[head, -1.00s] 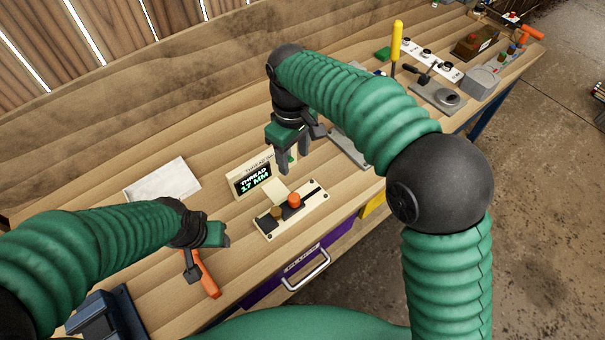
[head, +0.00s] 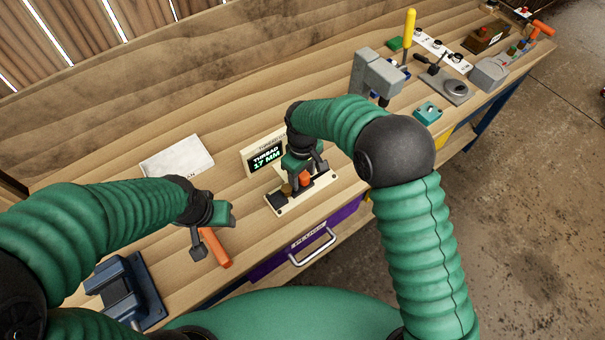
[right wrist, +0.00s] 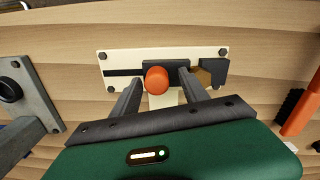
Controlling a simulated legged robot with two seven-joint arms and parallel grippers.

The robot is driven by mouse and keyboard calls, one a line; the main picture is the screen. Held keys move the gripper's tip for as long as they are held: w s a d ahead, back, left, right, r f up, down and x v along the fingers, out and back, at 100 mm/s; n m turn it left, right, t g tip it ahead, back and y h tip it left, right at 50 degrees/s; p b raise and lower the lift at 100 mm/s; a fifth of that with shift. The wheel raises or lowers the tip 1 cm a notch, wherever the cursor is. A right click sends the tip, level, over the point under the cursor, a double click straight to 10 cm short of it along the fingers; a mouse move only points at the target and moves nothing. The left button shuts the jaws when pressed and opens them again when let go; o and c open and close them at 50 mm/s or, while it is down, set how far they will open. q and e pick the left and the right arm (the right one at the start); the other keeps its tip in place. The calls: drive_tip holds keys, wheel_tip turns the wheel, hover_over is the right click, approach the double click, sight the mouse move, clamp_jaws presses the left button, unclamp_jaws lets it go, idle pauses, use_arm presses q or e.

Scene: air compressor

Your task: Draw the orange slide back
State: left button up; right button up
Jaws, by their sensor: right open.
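The orange slide knob (head: 304,177) stands on a cream slide plate (head: 325,180) with a dark slot. It also shows in the right wrist view (right wrist: 156,80), on a dark block. My right gripper (head: 304,182) is low over the plate, its jaws open. In the right wrist view its fingers (right wrist: 158,92) are apart, one on each side of the orange knob; I cannot tell whether either touches it. A brass knob (head: 286,189) sits at the left part of the plate. My left gripper (head: 218,214) hangs above an orange-handled tool (head: 215,248); its jaws are unclear.
A display (head: 264,156) reading "THREAD 17 MM" stands behind the plate. A white paper (head: 177,158) lies to the left. A blue vise (head: 125,293) is at the front left. A grey machine (head: 377,75) stands at right. A purple drawer (head: 300,240) is below the bench edge.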

drive_tip(key=shift+w+d+f, duration=0.1)
drive_tip(key=shift+w, duration=0.1)
drive_tip(key=shift+c, duration=1.4)
drive_tip(key=shift+s+d, duration=0.1)
drive_tip(key=shift+d, duration=0.1)
drive_tip(key=c, duration=0.7)
drive_tip(key=shift+a, duration=0.1)
clamp_jaws()
